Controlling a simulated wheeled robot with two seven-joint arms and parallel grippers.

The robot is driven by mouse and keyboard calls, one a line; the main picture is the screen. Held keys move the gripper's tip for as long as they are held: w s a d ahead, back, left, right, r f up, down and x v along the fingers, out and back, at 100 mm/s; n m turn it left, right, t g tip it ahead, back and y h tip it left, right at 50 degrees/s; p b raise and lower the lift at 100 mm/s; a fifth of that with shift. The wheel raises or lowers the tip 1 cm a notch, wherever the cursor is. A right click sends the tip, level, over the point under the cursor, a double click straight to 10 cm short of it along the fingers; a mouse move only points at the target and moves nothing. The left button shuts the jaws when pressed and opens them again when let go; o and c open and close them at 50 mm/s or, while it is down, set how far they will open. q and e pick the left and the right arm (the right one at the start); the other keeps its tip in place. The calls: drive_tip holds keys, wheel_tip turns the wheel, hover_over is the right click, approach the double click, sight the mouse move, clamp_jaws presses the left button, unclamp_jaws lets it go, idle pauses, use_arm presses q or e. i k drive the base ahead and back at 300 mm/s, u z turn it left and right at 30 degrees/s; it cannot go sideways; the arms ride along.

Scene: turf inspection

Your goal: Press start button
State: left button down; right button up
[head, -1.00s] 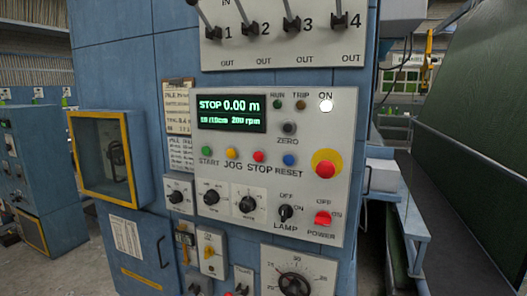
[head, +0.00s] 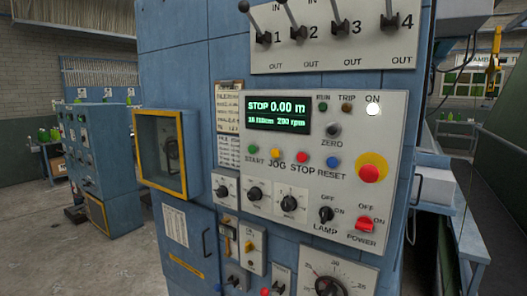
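The green start button (head: 253,149) sits on the pale control panel (head: 395,150), below the left end of the display, with the word START under it. To its right are a yellow jog button (head: 276,154), a red stop button (head: 302,157) and a blue reset button (head: 333,161). The display (head: 277,113) reads STOP, 0.00 m and a speed in rpm. The ON lamp (head: 372,109) is lit white, while the RUN lamp (head: 323,107) looks dark green. Neither of my grippers is in view.
A large red button on a yellow disc (head: 371,165) and a red power switch (head: 364,224) sit at the panel's right. Levers (head: 351,27) are above. A yellow-framed box (head: 160,154) juts out at left. Open floor (head: 35,225) lies further left.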

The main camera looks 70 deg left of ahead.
sight(252, 149)
drive_tip(key=i, duration=1.55)
drive_tip(key=u, duration=2.35)
